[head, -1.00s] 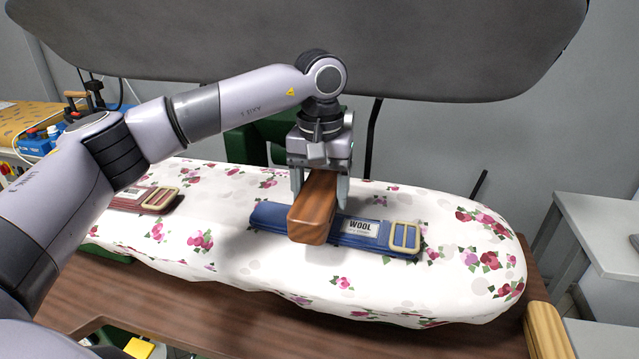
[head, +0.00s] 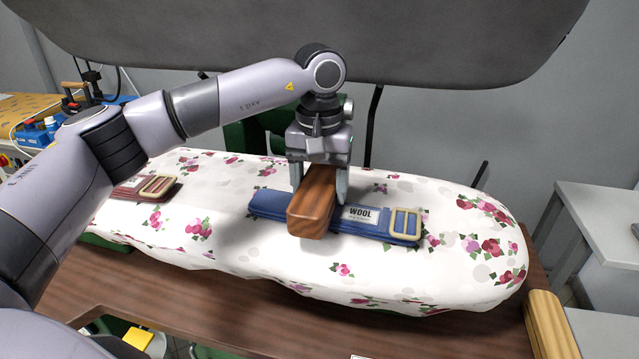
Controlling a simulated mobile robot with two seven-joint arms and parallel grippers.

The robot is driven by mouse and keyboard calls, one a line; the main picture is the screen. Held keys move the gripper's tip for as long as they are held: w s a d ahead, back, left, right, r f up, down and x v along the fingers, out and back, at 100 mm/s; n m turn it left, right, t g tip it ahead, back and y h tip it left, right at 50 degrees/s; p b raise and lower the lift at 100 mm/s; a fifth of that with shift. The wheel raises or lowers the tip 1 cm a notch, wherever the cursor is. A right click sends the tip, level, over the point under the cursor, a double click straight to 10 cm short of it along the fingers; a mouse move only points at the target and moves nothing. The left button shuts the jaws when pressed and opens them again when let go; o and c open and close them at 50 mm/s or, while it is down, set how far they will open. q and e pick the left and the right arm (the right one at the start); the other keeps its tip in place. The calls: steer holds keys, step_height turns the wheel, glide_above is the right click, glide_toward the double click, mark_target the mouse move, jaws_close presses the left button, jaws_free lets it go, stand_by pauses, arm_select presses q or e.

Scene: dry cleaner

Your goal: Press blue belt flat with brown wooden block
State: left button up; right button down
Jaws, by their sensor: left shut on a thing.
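A folded blue belt (head: 380,222) with a cream buckle and a white "WOOL" label lies on the floral ironing board (head: 270,260). My left gripper (head: 320,190) points down over the middle of the belt and is shut on the brown wooden block (head: 314,206). The block lies across the belt, hides its middle, and seems to rest on it; I cannot see the contact itself. The belt's left end and its buckle end show on either side of the block. My right gripper is not in view.
A dark red belt (head: 145,188) with a buckle lies at the left of the board, partly behind my arm. A grey padded panel (head: 430,40) hangs above the board. A light wooden piece (head: 548,325) is at the lower right. The board's front is clear.

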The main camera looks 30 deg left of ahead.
arm_select(q)
steer(key=shift+f+b, duration=0.35)
steer(key=shift+f, duration=0.2)
stand_by(0.8)
step_height(320, 180, up, 5)
steer(key=p, duration=0.3)
steer(key=shift+f+p, duration=0.1)
steer(key=shift+p, duration=0.25)
steer(key=shift+r+p, duration=0.35)
steer(key=shift+r, duration=0.85)
steer(key=shift+f, duration=0.1)
